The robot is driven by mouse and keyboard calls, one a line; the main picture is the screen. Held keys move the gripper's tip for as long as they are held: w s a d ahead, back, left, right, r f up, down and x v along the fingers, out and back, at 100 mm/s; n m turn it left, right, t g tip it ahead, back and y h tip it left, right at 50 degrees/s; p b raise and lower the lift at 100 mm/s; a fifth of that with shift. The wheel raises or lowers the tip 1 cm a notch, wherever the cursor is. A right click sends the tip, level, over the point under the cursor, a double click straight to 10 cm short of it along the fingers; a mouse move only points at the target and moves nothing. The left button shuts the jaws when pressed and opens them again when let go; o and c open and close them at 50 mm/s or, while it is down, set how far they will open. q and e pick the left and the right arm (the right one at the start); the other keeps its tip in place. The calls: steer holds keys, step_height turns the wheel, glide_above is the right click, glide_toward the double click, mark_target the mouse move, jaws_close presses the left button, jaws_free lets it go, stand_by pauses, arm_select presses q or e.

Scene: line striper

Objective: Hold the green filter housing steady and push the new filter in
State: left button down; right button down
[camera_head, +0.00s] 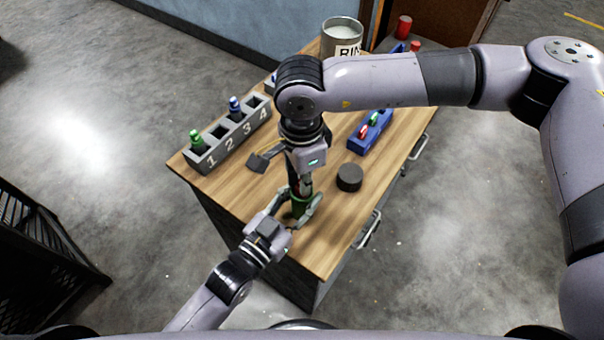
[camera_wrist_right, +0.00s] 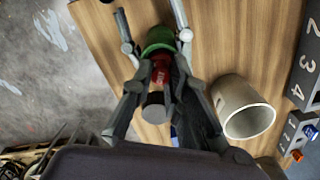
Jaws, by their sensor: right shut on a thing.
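The green filter housing (camera_head: 300,207) stands upright near the front end of the wooden table. It also shows in the right wrist view (camera_wrist_right: 158,40). My left gripper (camera_head: 294,208) has its fingers on both sides of the housing; I cannot tell whether both press on it. The filter, with a red part (camera_wrist_right: 160,70), is in line with the housing, its far end at the housing's top. My right gripper (camera_head: 305,183) is shut on the filter from above. How deep the filter sits is hidden.
A grey numbered rack (camera_head: 212,160) stands at the left edge. A blue tray (camera_head: 357,142) with red and green pieces and a dark round puck (camera_head: 349,179) are to the right. A metal bin (camera_head: 342,42) stands at the back. Bare wood lies right of the housing.

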steer(key=shift+f, duration=0.55)
steer(key=c, duration=1.5)
jaws_free()
steer(key=shift+o, duration=0.3)
steer(key=shift+o, duration=1.4)
steer(key=shift+r, duration=3.55)
arm_select(q)
steer(key=c, duration=1)
jaws_free()
